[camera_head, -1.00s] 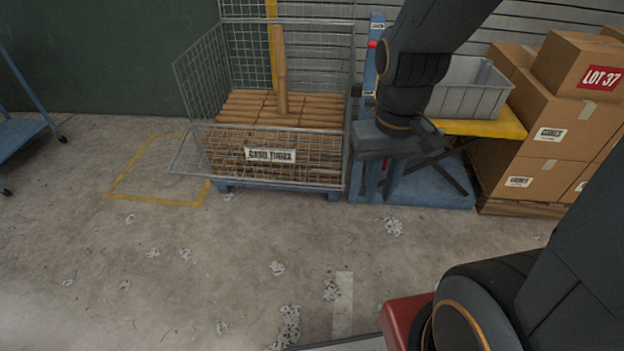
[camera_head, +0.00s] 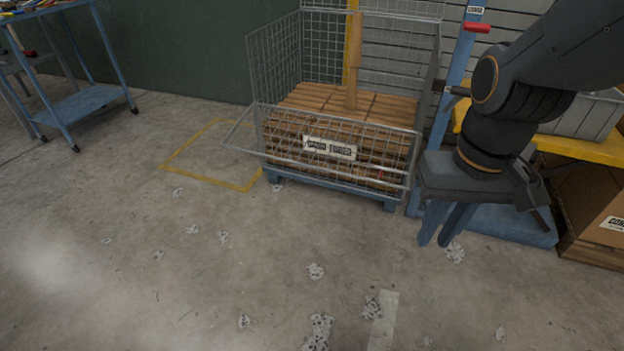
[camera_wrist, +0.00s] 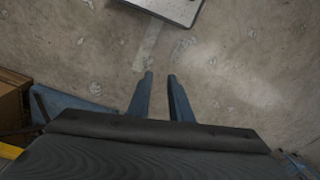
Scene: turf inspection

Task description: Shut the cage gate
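My gripper (camera_head: 440,240) points down just right of the cage, apart from the gate. In the wrist view its two fingers (camera_wrist: 160,77) are apart with nothing between them.
A blue post (camera_head: 452,85) with a red handle stands right of the cage, close to my arm. A blue trolley (camera_head: 85,103) is at left. Open concrete floor with pale flakes lies in front.

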